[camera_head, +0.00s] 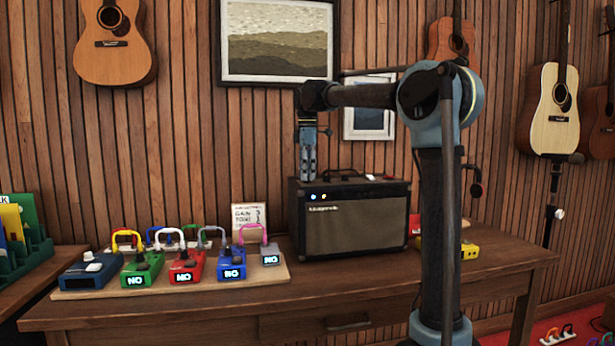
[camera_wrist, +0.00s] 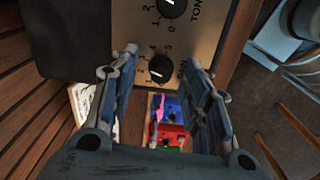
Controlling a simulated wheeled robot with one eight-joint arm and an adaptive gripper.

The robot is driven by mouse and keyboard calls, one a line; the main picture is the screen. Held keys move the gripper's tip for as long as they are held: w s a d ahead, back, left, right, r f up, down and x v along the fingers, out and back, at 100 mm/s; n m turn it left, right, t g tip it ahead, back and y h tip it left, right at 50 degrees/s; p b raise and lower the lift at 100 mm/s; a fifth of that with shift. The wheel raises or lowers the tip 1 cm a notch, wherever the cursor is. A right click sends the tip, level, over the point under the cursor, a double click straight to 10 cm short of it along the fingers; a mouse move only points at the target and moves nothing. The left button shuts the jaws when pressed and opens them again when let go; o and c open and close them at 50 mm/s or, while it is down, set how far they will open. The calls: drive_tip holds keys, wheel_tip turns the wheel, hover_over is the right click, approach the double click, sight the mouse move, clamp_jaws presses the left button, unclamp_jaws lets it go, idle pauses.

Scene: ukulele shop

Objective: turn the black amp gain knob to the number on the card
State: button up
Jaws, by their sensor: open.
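The amp (camera_head: 355,218) is a black box with a grey front grille, on the wooden table. In the wrist view its tan panel carries a black knob (camera_wrist: 161,68) with numbers around it; its label is mostly hidden by a finger. A second black knob (camera_wrist: 172,7), beside the letters "TON", is at the top edge. The white card (camera_head: 247,219) stands behind the pedals and reads "GAIN" and "TONE"; the gain number looks like 3, but is small. My gripper (camera_head: 309,172) points down above the amp's left end. It is open, with its fingers either side of the lower knob, apart from it.
A pedal board (camera_head: 175,289) with several coloured pedals and cables lies left of the amp. A yellow pedal (camera_head: 469,248) is to the right, partly behind my arm. A framed picture (camera_head: 278,42) and guitars hang on the wall behind. The table's front edge (camera_head: 190,318) is clear.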

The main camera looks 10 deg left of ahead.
drive_tip(key=shift+f, duration=0.35)
drive_tip(key=shift+c, duration=0.3)
clamp_jaws()
drive_tip(key=shift+o, duration=0.3)
unclamp_jaws()
drive_tip(key=shift+r, duration=0.15)
